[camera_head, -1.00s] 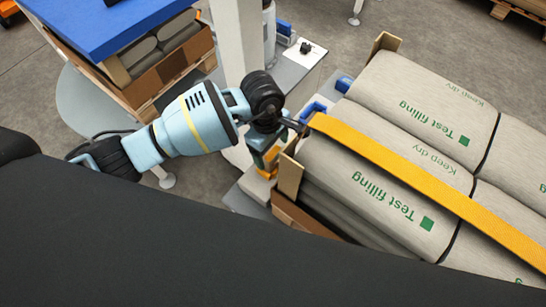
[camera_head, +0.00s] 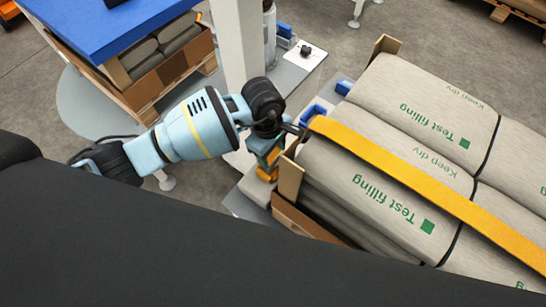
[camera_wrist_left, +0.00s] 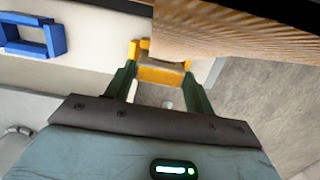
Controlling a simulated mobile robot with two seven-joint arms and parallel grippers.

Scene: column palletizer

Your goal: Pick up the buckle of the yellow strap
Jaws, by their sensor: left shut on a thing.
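The yellow strap (camera_head: 420,185) runs diagonally over the grey sacks, from the lower right to the edge of the stack beside my left gripper. My left gripper (camera_head: 268,166) is beside the wooden edge of the stack, low on its left side. It is shut on the yellow-orange buckle (camera_head: 270,174). In the left wrist view the buckle (camera_wrist_left: 162,74) sits between the two dark green fingers. The stretch of strap between the stack's edge and the buckle is mostly hidden by the gripper and wrist. My right gripper is out of view.
Grey sacks (camera_head: 385,205) marked "Test filling" fill the right side. A wooden board (camera_head: 289,180) stands close to the gripper; it also shows in the left wrist view (camera_wrist_left: 240,30). A blue-topped stack (camera_head: 95,25) is at the upper left. A pale post (camera_head: 236,45) stands behind the arm.

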